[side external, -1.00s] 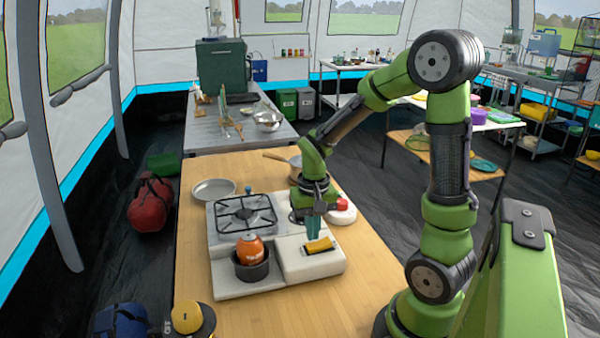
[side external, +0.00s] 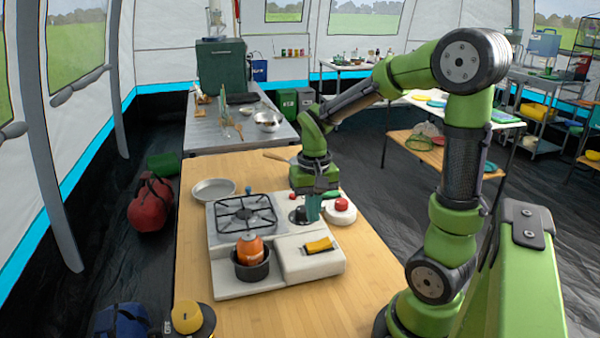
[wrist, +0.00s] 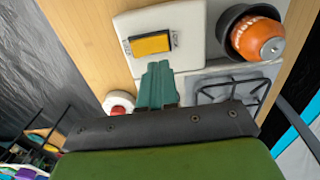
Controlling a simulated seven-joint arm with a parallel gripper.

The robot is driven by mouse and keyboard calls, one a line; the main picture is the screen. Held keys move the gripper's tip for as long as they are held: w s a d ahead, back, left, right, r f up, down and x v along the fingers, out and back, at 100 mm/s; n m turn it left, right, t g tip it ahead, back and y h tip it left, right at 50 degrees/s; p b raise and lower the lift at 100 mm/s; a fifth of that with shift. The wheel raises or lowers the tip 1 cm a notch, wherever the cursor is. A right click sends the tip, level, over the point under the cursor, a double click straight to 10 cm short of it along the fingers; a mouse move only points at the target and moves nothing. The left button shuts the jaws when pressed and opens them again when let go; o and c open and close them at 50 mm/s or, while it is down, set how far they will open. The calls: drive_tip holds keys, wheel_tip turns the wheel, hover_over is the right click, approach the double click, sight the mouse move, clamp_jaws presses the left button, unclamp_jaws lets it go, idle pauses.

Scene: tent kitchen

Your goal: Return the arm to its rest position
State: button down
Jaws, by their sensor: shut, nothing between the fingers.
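My arm is green, with my gripper (side external: 313,208) pointing down above the right part of the camp stove (side external: 235,285). The teal fingers are together with nothing between them, and they also show in the wrist view (wrist: 157,86). An orange canister (side external: 249,248) sits in a dark pot (side external: 251,267) at the stove's front left.
A burner grate (side external: 245,214) and a shallow metal pan (side external: 213,189) lie left of my gripper. A white round item with a red top (side external: 341,209) is close on its right. A pan handle (side external: 275,156) shows behind it. The wooden table's front right (side external: 340,310) is clear.

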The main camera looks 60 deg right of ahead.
drive_tip(key=shift+a+f, duration=0.15)
drive_tip(key=shift+a, duration=0.15)
drive_tip(key=s+a+r+n+t+y, duration=0.1)
drive_tip(key=s+a+r+n+t, duration=0.1)
drive_tip(key=a+r, duration=0.3)
drive_tip(key=s+a+r+n+t+y, duration=0.1)
drive_tip(key=s+a+r+n+t, duration=0.1)
drive_tip(key=a+r+t, duration=0.3)
drive_tip(key=a+n, duration=0.1)
drive_tip(key=a, duration=0.2)
drive_tip(key=shift+a+r, duration=0.2)
drive_tip(key=shift+a, duration=0.05)
